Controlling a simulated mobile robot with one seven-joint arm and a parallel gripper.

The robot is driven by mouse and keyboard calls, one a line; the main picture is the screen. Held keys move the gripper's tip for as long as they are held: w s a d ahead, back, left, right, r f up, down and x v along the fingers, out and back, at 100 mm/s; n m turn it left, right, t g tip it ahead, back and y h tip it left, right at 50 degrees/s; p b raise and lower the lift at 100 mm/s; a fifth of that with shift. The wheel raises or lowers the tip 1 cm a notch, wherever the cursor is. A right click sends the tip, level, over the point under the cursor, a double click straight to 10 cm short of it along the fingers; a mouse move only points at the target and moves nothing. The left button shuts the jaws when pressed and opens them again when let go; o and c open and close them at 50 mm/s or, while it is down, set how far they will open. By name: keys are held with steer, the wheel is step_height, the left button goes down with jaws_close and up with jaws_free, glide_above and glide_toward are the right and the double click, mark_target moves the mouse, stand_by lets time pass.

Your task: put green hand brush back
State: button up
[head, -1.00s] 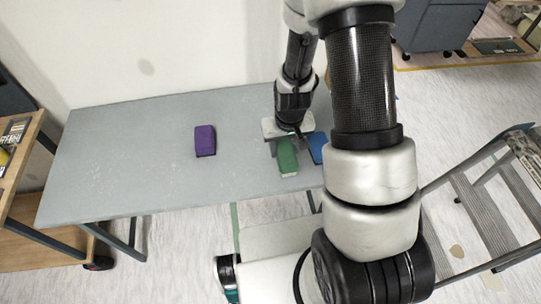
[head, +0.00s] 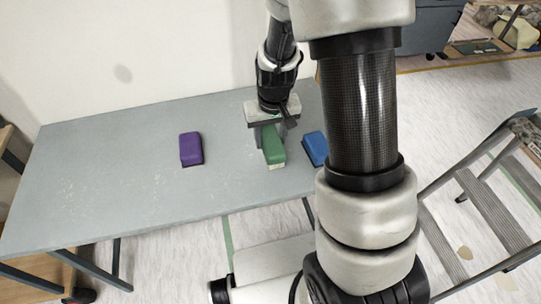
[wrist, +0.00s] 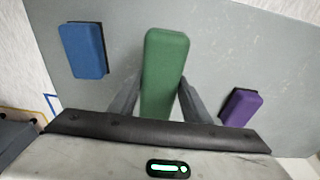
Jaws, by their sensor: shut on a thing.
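The green hand brush (head: 274,146) is a green block with a pale underside, above the right part of the grey table (head: 100,190). My gripper (head: 268,136) is shut on it, one finger on each side. In the wrist view the green hand brush (wrist: 164,70) stands between the two fingers of my gripper (wrist: 160,100), its far end pointing away from the palm. I cannot tell for certain whether its underside touches the table.
A blue brush (head: 315,148) lies to the right of the green one, partly behind my arm. A purple brush (head: 191,149) lies to the left. The table's left part is clear. A stepladder (head: 490,190) stands on the floor at the right, and a wooden cart (head: 40,270) at the lower left.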

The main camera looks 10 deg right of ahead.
steer(key=shift+f+b, duration=0.4)
steer(key=shift+f, duration=2.45)
steer(key=shift+f+b, duration=0.3)
steer(key=shift+f, duration=0.05)
steer(key=o, duration=1.1)
steer(key=shift+r, duration=0.1)
steer(key=shift+c, duration=0.2)
